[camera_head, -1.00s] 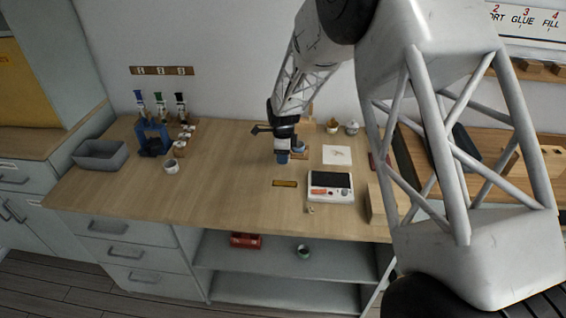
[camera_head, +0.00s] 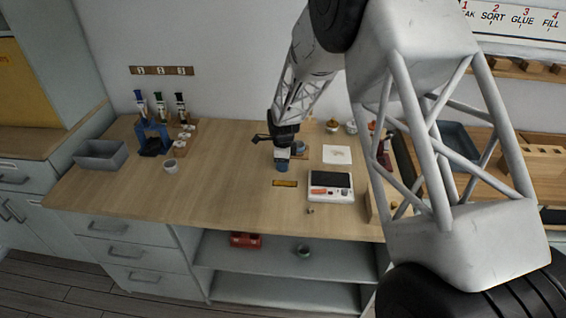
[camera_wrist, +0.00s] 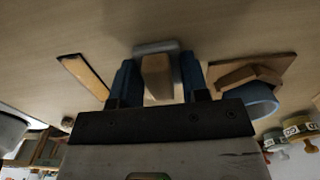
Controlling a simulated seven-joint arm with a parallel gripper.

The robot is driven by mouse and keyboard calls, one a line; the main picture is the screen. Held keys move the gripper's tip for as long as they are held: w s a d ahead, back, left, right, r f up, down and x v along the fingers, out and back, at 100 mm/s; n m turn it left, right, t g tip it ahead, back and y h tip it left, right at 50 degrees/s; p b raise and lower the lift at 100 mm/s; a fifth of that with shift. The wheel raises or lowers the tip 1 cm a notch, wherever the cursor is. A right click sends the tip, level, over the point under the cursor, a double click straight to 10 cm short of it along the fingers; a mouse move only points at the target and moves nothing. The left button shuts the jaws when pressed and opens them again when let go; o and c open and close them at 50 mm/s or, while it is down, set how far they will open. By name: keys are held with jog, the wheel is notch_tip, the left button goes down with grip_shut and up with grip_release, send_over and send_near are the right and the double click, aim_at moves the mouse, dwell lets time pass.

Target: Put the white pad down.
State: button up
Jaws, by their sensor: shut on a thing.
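My gripper (camera_head: 283,167) is over the middle of the wooden worktop, pointing down. In the wrist view its blue fingers (camera_wrist: 157,85) are shut on a wooden block-shaped grip (camera_wrist: 157,75). A pale grey-white pad (camera_wrist: 156,47) shows at the far end of this grip, just beyond the fingertips. The pad is close to the worktop (camera_wrist: 215,25); I cannot tell whether it touches. In the head view I cannot make out the pad at the fingertips.
A brown-gold strip (camera_head: 285,183) lies just in front of my gripper. A blue round cup (camera_wrist: 250,100) on a wooden base stands close beside it. A white device with a dark screen (camera_head: 331,187) and a white square sheet (camera_head: 337,154) lie to the right.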

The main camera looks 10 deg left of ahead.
jog(key=shift+f, duration=0.35)
jog(key=o, duration=0.9)
jog(key=shift+s+f, duration=0.1)
jog(key=shift+f, duration=0.05)
jog(key=shift+o, duration=0.3)
jog(key=shift+s+f, duration=0.1)
jog(key=shift+f, duration=0.05)
jog(key=shift+s+f, duration=0.2)
jog(key=shift+r, duration=0.4)
jog(key=shift+c, duration=0.5)
jog(key=shift+o, duration=0.5)
jog(key=shift+r, duration=0.35)
notch_tip(320, 180, up, 12)
jog(key=shift+w+r, duration=0.25)
jog(key=shift+w, duration=0.15)
